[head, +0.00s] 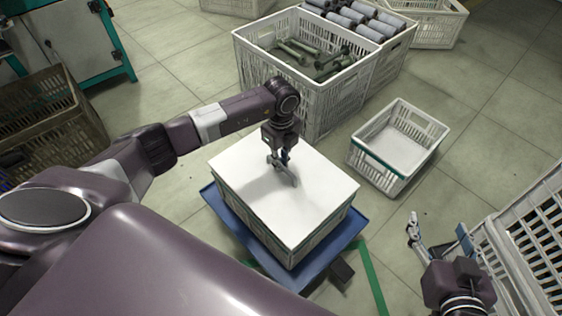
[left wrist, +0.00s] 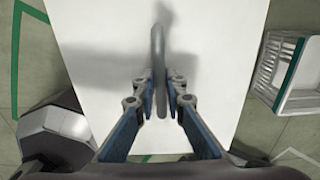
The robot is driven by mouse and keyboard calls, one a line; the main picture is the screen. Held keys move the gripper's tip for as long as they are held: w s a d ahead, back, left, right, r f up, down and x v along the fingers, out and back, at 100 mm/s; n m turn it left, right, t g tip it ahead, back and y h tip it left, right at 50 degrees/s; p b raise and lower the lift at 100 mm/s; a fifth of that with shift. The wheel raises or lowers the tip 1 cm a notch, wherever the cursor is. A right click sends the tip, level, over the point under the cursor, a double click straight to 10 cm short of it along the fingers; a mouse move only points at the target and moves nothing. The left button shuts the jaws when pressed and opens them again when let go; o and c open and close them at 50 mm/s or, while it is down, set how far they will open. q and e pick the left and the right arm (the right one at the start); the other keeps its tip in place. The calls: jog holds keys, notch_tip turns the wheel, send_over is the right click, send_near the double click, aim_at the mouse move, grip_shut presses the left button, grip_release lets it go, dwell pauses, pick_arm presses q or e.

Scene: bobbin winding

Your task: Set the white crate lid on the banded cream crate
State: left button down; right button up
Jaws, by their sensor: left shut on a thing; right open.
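The white crate lid (head: 312,208) is a flat white panel directly over a pale crate (head: 312,245) on a blue platform. I cannot tell whether it rests on that crate or is just above it. My left gripper (head: 283,162) is above the lid, shut on its upright grey handle. The lid (left wrist: 218,70) and handle (left wrist: 158,50) also show in the left wrist view. The banded cream crate (head: 391,151), with a green band, stands open and empty on the floor to the right; part shows in the left wrist view (left wrist: 284,72). My right gripper (head: 438,238) is open and empty at lower right.
A large crate (head: 300,98) of green parts and a crate of grey rolls (head: 397,57) stand behind. A pale crate (head: 530,235) is at the right edge, and a brown crate (head: 52,122) at left. Bare floor lies around the banded crate. The blue platform (head: 222,208) juts out below the lid.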

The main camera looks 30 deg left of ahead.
pick_arm(q)
jog(key=shift+f+b, duration=0.35)
jog(key=shift+f, duration=0.75)
pick_arm(e)
notch_tip(320, 180, up, 7)
jog(key=w+a+t+y, duration=0.1)
jog(key=w+t, duration=0.1)
jog(key=t, duration=0.1)
jog(key=shift+w+a+t, duration=0.25)
jog(key=shift+t, duration=0.05)
pick_arm(q)
jog(key=c, duration=1.9)
grip_release()
jog(key=shift+b, duration=0.3)
notch_tip(320, 180, up, 12)
pick_arm(e)
jog(key=shift+f, duration=0.2)
jog(key=shift+s, duration=0.1)
